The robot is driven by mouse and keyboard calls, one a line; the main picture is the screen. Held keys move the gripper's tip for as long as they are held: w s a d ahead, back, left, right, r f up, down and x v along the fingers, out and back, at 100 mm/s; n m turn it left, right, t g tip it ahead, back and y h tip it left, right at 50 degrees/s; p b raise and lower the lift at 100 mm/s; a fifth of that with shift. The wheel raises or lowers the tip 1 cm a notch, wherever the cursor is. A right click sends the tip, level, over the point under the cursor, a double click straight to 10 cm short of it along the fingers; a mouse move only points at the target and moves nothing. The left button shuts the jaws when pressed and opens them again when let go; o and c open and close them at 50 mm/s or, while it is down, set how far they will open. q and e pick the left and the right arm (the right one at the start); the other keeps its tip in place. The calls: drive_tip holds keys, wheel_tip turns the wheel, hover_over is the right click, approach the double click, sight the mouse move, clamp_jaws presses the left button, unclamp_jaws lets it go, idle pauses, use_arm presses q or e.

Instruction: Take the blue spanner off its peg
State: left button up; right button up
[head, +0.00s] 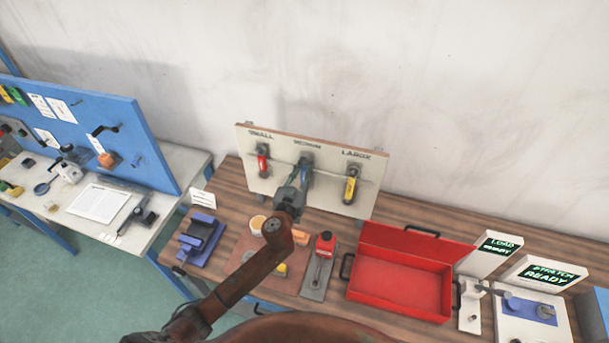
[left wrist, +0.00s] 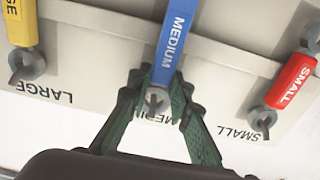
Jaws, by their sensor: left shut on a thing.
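The blue spanner (head: 306,172) marked MEDIUM is at the middle place of the upright pegboard (head: 330,190), in the head view. It shows close up in the left wrist view (left wrist: 175,40), where the picture is upside down. My left gripper (head: 299,185) is at the board, with its green fingers (left wrist: 161,88) on both sides of the spanner near its head, shut on it. The spanner lies close along the board; I cannot tell whether it is still on its peg. My right gripper is not in view.
A red spanner (head: 262,161) marked SMALL and a yellow spanner (head: 351,186) hang on either side. Display units (head: 545,275) stand at the right.

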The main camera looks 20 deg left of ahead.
use_arm(q)
drive_tip(key=shift+s+r, duration=0.1)
drive_tip(key=shift+s, duration=0.05)
drive_tip(key=shift+s+r, duration=0.15)
drive_tip(key=shift+s, duration=0.25)
idle(0.4)
drive_tip(key=shift+s+r, duration=0.15)
drive_tip(key=shift+s, duration=0.95)
drive_tip(key=s+p, duration=0.1)
drive_tip(key=s, duration=0.5)
drive_tip(key=shift+a+r, duration=0.15)
drive_tip(key=shift+r, duration=0.05)
idle(0.4)
